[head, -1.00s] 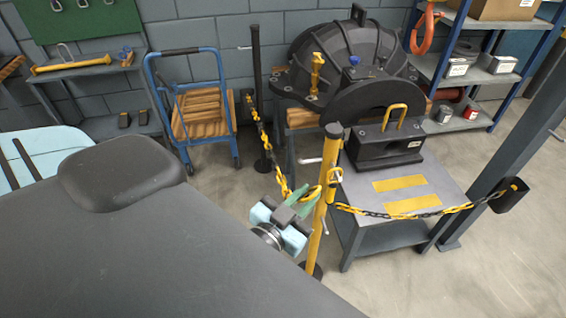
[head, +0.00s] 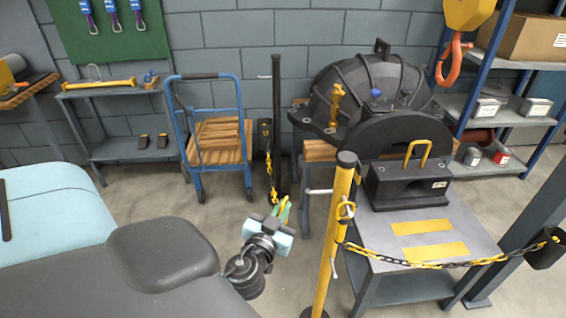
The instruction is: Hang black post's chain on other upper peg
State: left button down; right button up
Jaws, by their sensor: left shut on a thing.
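The black post (head: 277,110) stands by the wall, with a pale peg (head: 263,77) near its top pointing left. A yellow-and-black chain (head: 271,183) hangs from a dark holder (head: 265,132) beside the post and runs down to my left gripper (head: 281,212). My left gripper is shut on the chain's end, left of the yellow post and apart from it. The yellow post (head: 335,230) has a pale peg (head: 319,191) on its left side. My right gripper is out of view.
A blue cart (head: 241,125) stands left of the black post. The second chain spans the right front to a dark box (head: 546,248). Open floor lies between the posts.

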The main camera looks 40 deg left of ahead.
pick_arm(q)
jog(key=a, duration=0.2)
jog(key=w+a+f+n+y, duration=0.1)
jog(key=shift+w+a+f, duration=0.1)
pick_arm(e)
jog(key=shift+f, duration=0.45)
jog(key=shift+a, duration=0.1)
pick_arm(q)
jog(key=w+d, duration=0.1)
jog(key=w, duration=0.1)
jog(key=w+d, duration=0.2)
jog(key=shift+d+f, duration=0.2)
jog(key=shift+d, duration=0.05)
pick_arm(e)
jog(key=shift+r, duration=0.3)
pick_arm(q)
jog(key=shift+w+r, duration=0.1)
